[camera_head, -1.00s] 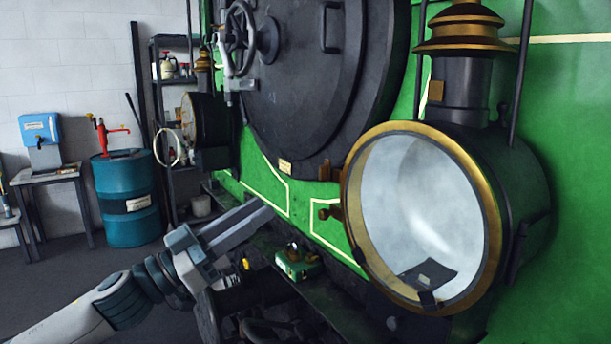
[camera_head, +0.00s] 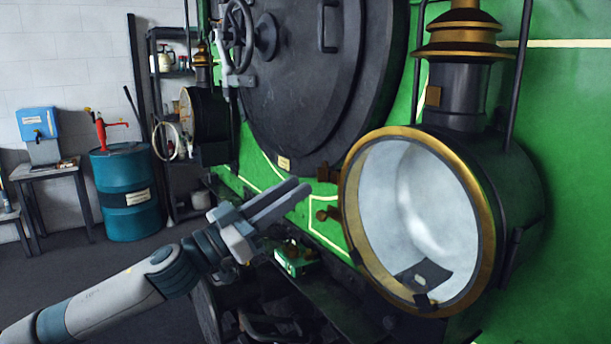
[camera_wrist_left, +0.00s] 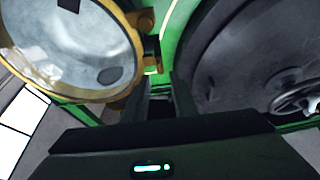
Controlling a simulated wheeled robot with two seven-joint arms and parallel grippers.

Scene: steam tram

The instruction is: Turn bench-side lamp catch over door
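A large round lamp (camera_head: 463,170) with a brass rim and pale reflector stands at the right in the head view; its rim also shows upper left in the left wrist view (camera_wrist_left: 135,30). A brass fitting (camera_head: 327,213), perhaps the catch, juts from its left side, with similar brass pieces in the left wrist view (camera_wrist_left: 147,22). A second, smaller lamp (camera_head: 205,125) sits at the far left of the engine front. My left gripper (camera_head: 300,189) is left of the brass fitting, apart from it in the picture. Its fingers look parted and empty. My right gripper is not visible.
The dark round smokebox door (camera_head: 300,90) with a handwheel (camera_head: 238,38) fills the middle. A small green box (camera_head: 297,258) sits on the ledge below my gripper. A blue drum (camera_head: 127,190) and side table (camera_head: 45,170) stand left, with open floor in front.

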